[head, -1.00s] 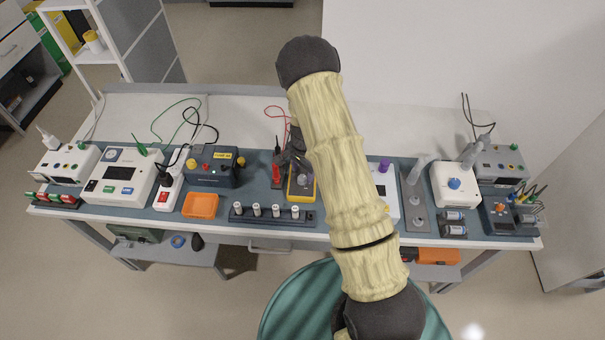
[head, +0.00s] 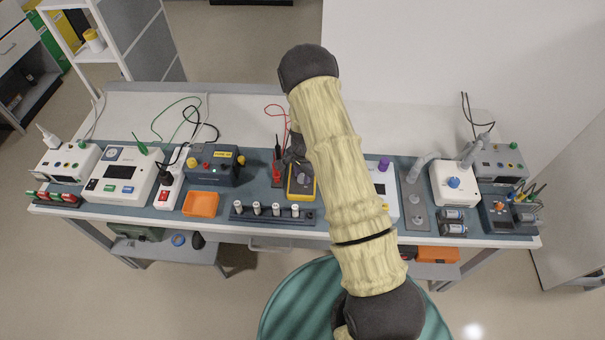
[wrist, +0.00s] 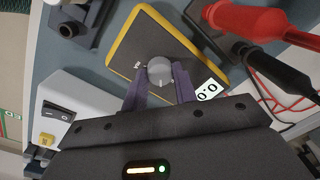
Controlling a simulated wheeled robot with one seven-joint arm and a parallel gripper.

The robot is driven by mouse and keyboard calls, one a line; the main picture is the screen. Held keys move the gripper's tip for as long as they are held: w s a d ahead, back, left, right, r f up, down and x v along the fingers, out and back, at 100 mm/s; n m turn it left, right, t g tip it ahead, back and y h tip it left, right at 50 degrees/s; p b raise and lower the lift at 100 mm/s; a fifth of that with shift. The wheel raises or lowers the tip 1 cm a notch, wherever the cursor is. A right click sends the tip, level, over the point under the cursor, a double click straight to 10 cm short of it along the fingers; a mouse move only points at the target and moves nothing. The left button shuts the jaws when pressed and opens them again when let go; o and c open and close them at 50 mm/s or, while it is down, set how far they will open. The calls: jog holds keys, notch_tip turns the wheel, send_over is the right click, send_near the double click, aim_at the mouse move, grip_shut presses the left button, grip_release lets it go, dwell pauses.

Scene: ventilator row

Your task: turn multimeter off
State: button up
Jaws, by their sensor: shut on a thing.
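The multimeter is a dark grey box with a yellow rim. It lies on the bench mat in the head view (head: 308,186), partly hidden behind my arm, and fills the middle of the wrist view (wrist: 141,40). Its round grey dial (wrist: 159,70) sits between the purple fingers of my gripper (wrist: 160,84), which is shut on the dial. The pale display (wrist: 208,91) is partly covered by the right finger and shows digits that look like 0.0. In the head view my gripper (head: 296,160) is mostly hidden by my arm.
Red (wrist: 262,18) and black probes with cables stand close beside the multimeter. A white device with a black switch (wrist: 57,111) is at the left in the wrist view. A battery rack (head: 270,212) lies in front.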

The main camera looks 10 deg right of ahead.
jog(key=shift+n, duration=0.4)
jog(key=n+b, duration=0.2)
jog(key=n, duration=0.2)
jog(key=shift+w+f+b, duration=0.1)
jog(key=shift+b, duration=0.3)
jog(key=n+b, duration=0.1)
jog(key=n, duration=0.4)
jog(key=shift+b, duration=0.35)
jog(key=o, duration=1)
